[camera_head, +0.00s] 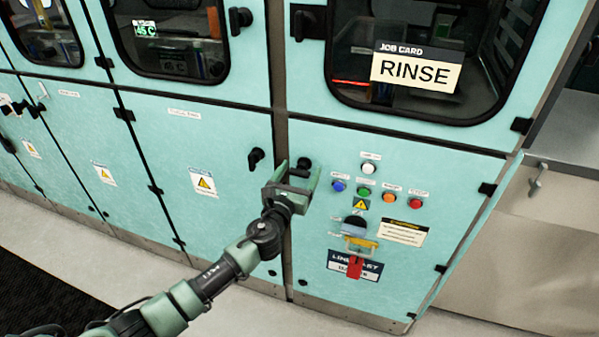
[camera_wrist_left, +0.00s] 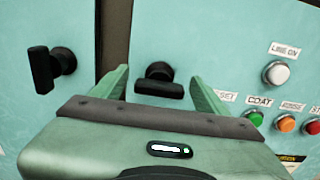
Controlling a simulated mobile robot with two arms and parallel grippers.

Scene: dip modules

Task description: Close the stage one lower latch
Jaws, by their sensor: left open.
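My left gripper (camera_head: 300,170) is open in front of the lower teal panels, its fingers pointing at the machine. A black latch (camera_head: 304,163) on the button panel shows just beyond its fingertips. In the left wrist view this latch (camera_wrist_left: 159,84) lies between the two open fingers, its handle about horizontal. I cannot tell whether the fingers touch it. A second black latch (camera_head: 256,158) sits on the neighbouring panel to the left; in the left wrist view its handle (camera_wrist_left: 43,70) stands about upright. No stage number is readable by either latch. My right gripper is not in view.
Right of the latch are a white button (camera_head: 369,168) and several coloured buttons, with a red tag (camera_head: 355,267) lower down. Above is a window with a RINSE job card (camera_head: 416,72). A grey metal unit (camera_head: 535,235) stands at the right. Pale floor lies in front.

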